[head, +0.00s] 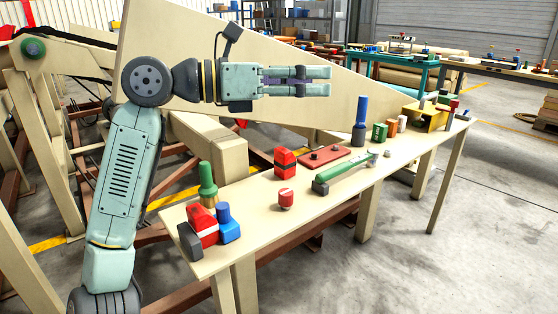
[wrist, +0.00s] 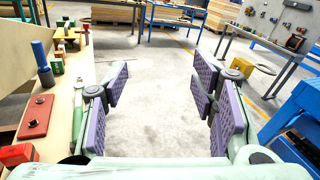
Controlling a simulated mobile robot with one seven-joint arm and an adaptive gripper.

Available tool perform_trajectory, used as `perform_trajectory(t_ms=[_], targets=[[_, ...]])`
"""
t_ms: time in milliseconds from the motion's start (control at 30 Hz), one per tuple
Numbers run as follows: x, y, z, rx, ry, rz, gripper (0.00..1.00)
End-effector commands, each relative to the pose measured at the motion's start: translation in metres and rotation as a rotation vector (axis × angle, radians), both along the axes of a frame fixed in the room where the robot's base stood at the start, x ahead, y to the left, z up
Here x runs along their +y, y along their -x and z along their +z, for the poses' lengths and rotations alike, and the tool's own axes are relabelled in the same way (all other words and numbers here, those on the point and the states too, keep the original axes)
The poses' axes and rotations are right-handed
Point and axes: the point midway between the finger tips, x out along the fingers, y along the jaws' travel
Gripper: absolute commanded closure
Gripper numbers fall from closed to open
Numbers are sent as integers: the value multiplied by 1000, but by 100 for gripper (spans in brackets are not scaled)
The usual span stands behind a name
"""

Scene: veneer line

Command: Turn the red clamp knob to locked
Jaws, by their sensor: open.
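A small round red knob (head: 286,198) with a pale mark stands near the front edge of the narrow workbench in the head view. It looks most like the clamp knob, but its clamp and its locked or unlocked setting cannot be made out. It does not show in the wrist view. My gripper (head: 325,81) is stretched out level, well above and apart from the bench, pointing right. In the wrist view my gripper (wrist: 162,88) shows its purple pads wide apart with nothing between them.
The bench (head: 250,222) also holds a red block (head: 285,162), a red plate (head: 326,157), a green-handled tool (head: 340,176), a tall blue cylinder (head: 360,122) and a red-and-blue tool (head: 203,226). A large pale panel (head: 180,35) stands behind my arm. Clear floor (head: 480,220) lies to the right.

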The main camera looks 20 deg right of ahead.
Motion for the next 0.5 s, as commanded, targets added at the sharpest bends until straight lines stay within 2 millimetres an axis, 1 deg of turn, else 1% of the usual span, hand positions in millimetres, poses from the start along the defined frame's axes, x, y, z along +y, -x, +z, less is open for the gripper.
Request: perform_trajectory(t_ms=[33, 67, 100, 167, 200, 300, 400, 500], targets=[[-23, -23, -44, -9, -194, 30, 48], [-30, -38, -71, -13, -316, 52, 48], [-34, -55, -104, -16, -470, 82, 48], [-28, -78, -143, -15, -674, 128, 48], [-20, -89, -163, -11, -791, 154, 48], [2, -109, -194, 4, -1003, 211, 48], [17, -117, -206, 16, -1114, 242, 48], [20, -120, -214, 21, -1144, 249, 48]])
